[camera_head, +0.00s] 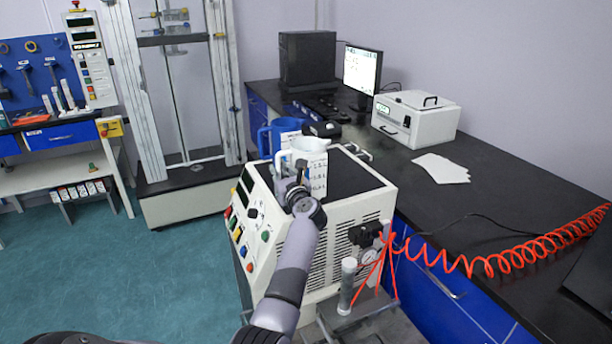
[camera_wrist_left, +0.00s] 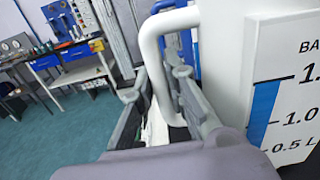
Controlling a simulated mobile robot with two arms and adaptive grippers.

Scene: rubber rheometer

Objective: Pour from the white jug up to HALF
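The white jug (camera_head: 317,172) is upright, over or on the black top of the cream machine (camera_head: 345,183); I cannot tell whether its base touches. It has a scale, and the left wrist view shows its side (camera_wrist_left: 245,60) with blue bars and marks near 1.0 and 0.5 L. My left gripper (camera_head: 298,192) is at the jug's handle. In the left wrist view its fingers (camera_wrist_left: 160,95) lie on either side of the white handle (camera_wrist_left: 151,52) and appear closed on it. The liquid level is hidden. A blue jug (camera_head: 283,127) stands just behind the white one. My right gripper is not in view.
The black bench (camera_head: 500,205) holds a white box (camera_head: 415,118), papers (camera_head: 441,168), a monitor (camera_head: 361,70) and a dark cabinet (camera_head: 307,60). A red coiled hose (camera_head: 490,262) crosses the right side. A tall test frame (camera_head: 180,90) stands at the back left. The teal floor at left is clear.

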